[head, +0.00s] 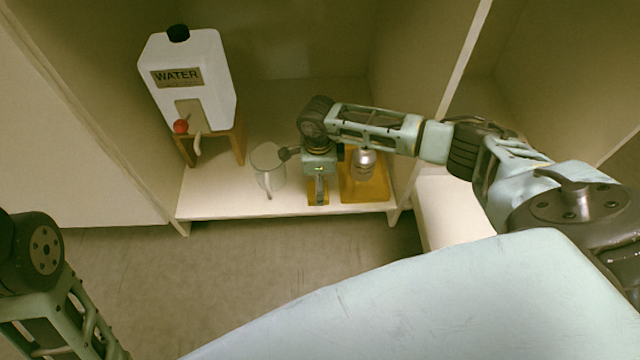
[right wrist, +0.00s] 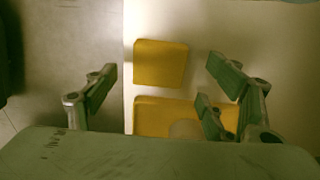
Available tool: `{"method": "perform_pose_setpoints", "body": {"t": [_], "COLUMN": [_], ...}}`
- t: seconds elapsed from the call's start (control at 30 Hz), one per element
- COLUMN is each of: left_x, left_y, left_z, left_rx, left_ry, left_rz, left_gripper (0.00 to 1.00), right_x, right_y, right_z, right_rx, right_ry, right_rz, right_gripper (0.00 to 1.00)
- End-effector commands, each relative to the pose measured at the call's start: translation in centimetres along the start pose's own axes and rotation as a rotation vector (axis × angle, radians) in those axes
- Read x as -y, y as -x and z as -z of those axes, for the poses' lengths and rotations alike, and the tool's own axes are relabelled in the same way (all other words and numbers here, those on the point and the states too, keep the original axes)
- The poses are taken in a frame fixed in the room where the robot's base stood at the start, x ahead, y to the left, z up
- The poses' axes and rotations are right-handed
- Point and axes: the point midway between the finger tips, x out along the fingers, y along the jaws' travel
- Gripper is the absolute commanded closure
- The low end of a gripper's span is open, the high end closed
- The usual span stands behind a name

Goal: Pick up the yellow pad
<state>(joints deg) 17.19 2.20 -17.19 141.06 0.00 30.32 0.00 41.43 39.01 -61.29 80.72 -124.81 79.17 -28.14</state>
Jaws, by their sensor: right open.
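The yellow pad (right wrist: 160,63) is a small flat square on the pale shelf in the right wrist view. In the head view the pad (head: 312,197) is partly hidden under my right gripper (head: 319,184). My right gripper (right wrist: 162,78) is open and empty, with its fingers spread to either side of the pad. I cannot tell the exact height of the fingertips above the shelf. My left arm shows at the lower left of the head view, but its gripper is out of view.
A yellow tray (head: 373,190) bearing a shiny bottle (head: 363,163) is right of the pad. A clear pitcher (head: 268,168) stands left of it. A white water container (head: 190,80) sits on a wooden stand (head: 238,147) farther left. Shelf walls rise on both sides.

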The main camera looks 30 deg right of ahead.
Motion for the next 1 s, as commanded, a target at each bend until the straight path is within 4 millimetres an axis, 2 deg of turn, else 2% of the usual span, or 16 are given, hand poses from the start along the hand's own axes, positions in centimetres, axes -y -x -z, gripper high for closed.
{"method": "perform_pose_setpoints", "body": {"t": [0.03, 0.2, 0.53, 1.0], "left_x": [-0.2, -0.5, -0.5, -0.6], "left_y": [0.2, -0.6, -1.0, -1.0], "left_z": [0.5, 1.3, 1.5, 1.5], "left_rx": [-0.021, -0.055, -0.063, -0.064], "left_ry": [-0.002, -0.007, -0.009, -0.008], "left_rz": [-0.006, -0.020, -0.024, -0.024], "left_gripper": [0.32, 0.32, 0.32, 0.32], "right_x": [-0.4, -0.9, -1.0, -1.0], "right_y": [-1.3, -2.7, -2.9, -2.9], "right_z": [-0.4, -0.8, -0.9, -0.9], "right_rx": [0.001, 0.001, 0.001, 0.001], "right_ry": [0.004, 0.008, 0.009, 0.009], "right_rz": [-0.002, -0.001, -0.001, -0.001], "right_gripper": [0.23, 0.23, 0.23, 0.64]}}
